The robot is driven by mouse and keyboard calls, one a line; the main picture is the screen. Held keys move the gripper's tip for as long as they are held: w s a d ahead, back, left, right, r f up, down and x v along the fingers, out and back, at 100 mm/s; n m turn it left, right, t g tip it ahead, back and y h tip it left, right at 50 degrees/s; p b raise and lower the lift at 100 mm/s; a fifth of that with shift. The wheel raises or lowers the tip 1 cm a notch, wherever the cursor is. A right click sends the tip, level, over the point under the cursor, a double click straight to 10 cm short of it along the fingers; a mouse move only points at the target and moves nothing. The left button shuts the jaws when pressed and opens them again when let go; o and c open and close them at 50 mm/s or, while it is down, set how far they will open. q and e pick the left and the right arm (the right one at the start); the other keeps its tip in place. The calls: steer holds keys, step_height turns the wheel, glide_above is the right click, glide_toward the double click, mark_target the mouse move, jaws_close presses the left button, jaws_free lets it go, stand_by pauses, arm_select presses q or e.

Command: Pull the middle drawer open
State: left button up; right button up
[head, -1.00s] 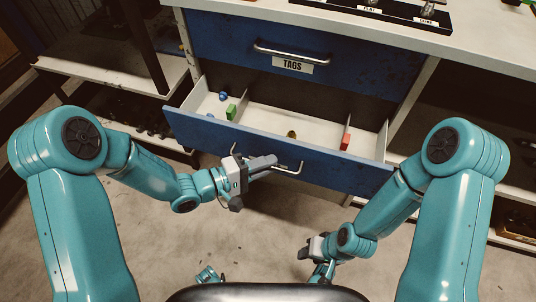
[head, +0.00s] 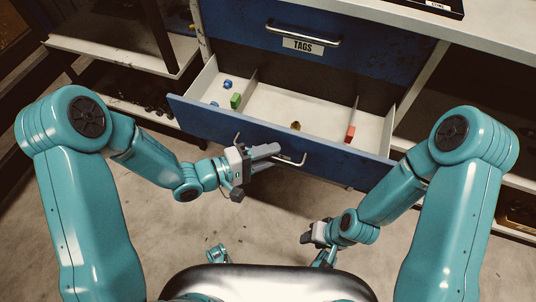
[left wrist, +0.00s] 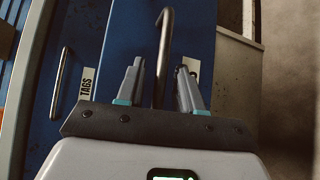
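The drawer (head: 270,142) below the TAGS drawer (head: 308,45) stands pulled out, its blue front tilted in view and its pale compartments exposed. Its bar handle (head: 291,161) is on the front; it also shows in the left wrist view (left wrist: 166,40). My left gripper (head: 277,155) is at this handle, fingers apart. In the left wrist view, my left gripper (left wrist: 160,72) has one finger on each side of the bar, with gaps visible. My right gripper (head: 306,239) hangs low over the floor, away from the drawer; its finger gap is unclear.
The drawer holds blue pieces (head: 227,84), a green block (head: 236,101), a small brass piece (head: 296,125) and a red block (head: 350,133). The TAGS drawer above is shut. Shelves (head: 120,95) flank the cabinet at left and right. Floor (head: 265,215) before the drawer is open.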

arm_select(q)
steer(key=shift+s, duration=0.1)
stand_by(0.3)
steer(key=p+v, duration=0.4)
steer(key=v, duration=1.2)
steer(key=shift+a, duration=0.15)
